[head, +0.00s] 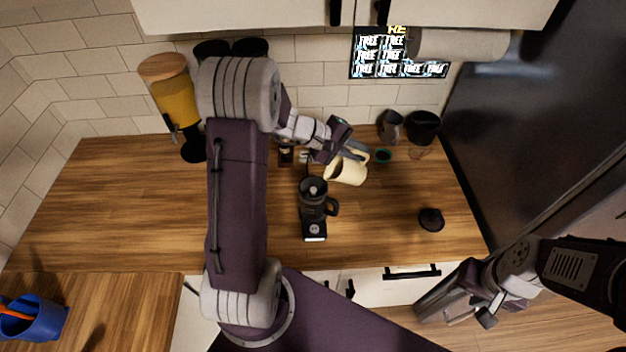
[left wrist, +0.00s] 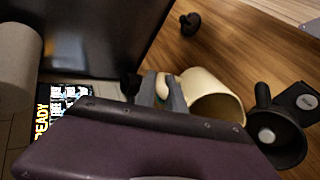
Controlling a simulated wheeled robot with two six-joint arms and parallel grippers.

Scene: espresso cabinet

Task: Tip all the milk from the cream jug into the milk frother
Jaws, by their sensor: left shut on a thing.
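The cream jug (head: 345,172) is a cream-coloured mug-like vessel, held tilted above the counter. My left gripper (head: 354,152) is shut on it at the handle side; the left wrist view shows the fingers (left wrist: 166,92) around the pale handle. The milk frother (head: 313,192) is a dark upright jug with a side handle, on a black base (head: 314,231). It stands to the lower left of the cream jug. In the left wrist view the cream jug (left wrist: 214,98) leans toward the open frother (left wrist: 277,137). No milk or stream shows. My right gripper (head: 470,302) hangs low at the right; its opening is unclear.
A black lid (head: 431,219) lies on the counter at the right. A yellow dispenser (head: 174,101) stands back left. The left counter is largely clear.

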